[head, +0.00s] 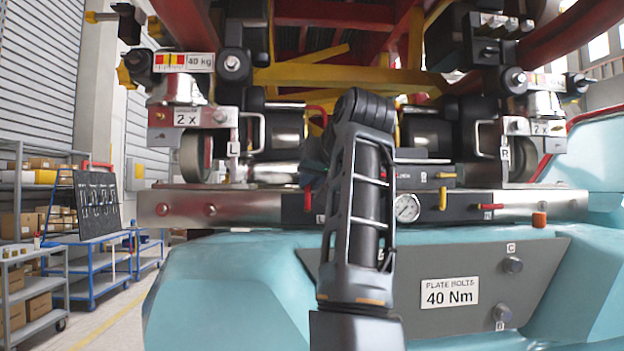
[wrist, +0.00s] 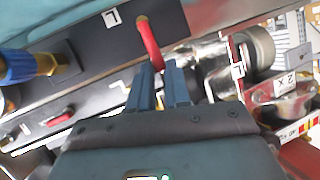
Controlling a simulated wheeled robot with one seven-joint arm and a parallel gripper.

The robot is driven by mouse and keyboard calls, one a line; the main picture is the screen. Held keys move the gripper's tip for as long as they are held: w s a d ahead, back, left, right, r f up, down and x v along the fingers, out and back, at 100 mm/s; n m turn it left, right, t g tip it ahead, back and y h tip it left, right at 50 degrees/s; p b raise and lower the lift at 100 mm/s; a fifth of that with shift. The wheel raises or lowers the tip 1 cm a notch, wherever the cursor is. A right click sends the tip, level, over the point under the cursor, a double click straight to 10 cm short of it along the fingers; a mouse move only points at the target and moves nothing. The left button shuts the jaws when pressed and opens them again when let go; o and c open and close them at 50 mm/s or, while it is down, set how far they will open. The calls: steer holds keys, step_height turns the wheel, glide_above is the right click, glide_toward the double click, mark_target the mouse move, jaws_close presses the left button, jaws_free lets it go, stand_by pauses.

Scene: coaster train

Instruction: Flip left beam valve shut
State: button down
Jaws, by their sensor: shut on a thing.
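The left beam valve's red lever (wrist: 147,38) sits beside a white L label (wrist: 111,17) on the dark panel in the wrist view. Its free end lies between the fingers of my gripper (wrist: 160,82), which is shut on it. In the head view the red lever (head: 308,199) stands roughly upright on the beam (head: 262,202), left of my arm. My arm hides much of the area around the gripper there, so the grip shows only in the wrist view.
A pressure gauge (head: 407,208), a yellow lever (head: 443,198) and another red lever (head: 487,207) sit right of my arm. A blue knob (wrist: 18,66) on a brass fitting shows in the wrist view. Wheels and brackets stand close above the beam. A grey plate (head: 530,270) hangs below.

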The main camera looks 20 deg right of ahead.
steer(key=shift+f, duration=0.15)
steer(key=c, duration=1.1)
jaws_free()
steer(key=b+v, duration=0.2)
steer(key=v, duration=0.6)
